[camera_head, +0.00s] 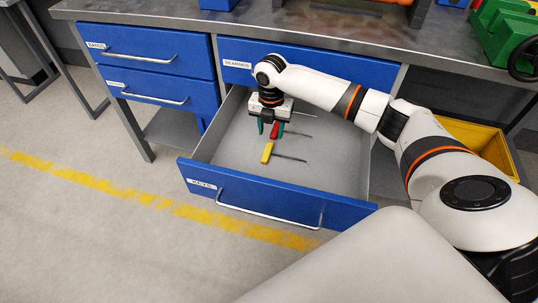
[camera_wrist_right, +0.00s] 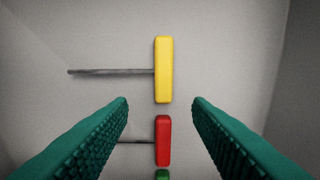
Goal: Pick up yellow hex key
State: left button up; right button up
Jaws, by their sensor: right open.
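The yellow hex key (camera_head: 267,152) lies in the open drawer, nearest the drawer front, its metal shaft pointing right in the head view. In the right wrist view the yellow hex key (camera_wrist_right: 163,70) lies ahead of the fingertips, its shaft pointing left. A red hex key (camera_wrist_right: 163,140) lies beside it, between the open fingers as seen there; it also shows in the head view (camera_head: 275,130). A green handle (camera_wrist_right: 162,174) is cut off at the bottom edge. My right gripper (camera_head: 268,128) is open and empty above the drawer, over the red key. My left gripper is not in view.
The open drawer (camera_head: 270,208) labelled KEYS has raised walls and a front handle. The workbench top (camera_head: 330,35) overhangs its back. Closed drawers (camera_head: 150,50) stand at left, and a yellow bin (camera_head: 478,140) sits at right behind my arm. The drawer floor near its front is clear.

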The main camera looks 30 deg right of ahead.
aim_at(269, 146)
jog(key=shift+f, duration=0.6)
jog(key=shift+a+f, duration=0.15)
jog(key=shift+f, duration=0.25)
jog(key=f, duration=0.1)
jog(key=f+b, duration=0.2)
jog(key=shift+a+f, duration=0.25)
jog(key=shift+f, duration=0.35)
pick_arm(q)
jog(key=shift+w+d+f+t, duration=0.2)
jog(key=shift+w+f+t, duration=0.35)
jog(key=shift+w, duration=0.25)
pick_arm(e)
grip_shut()
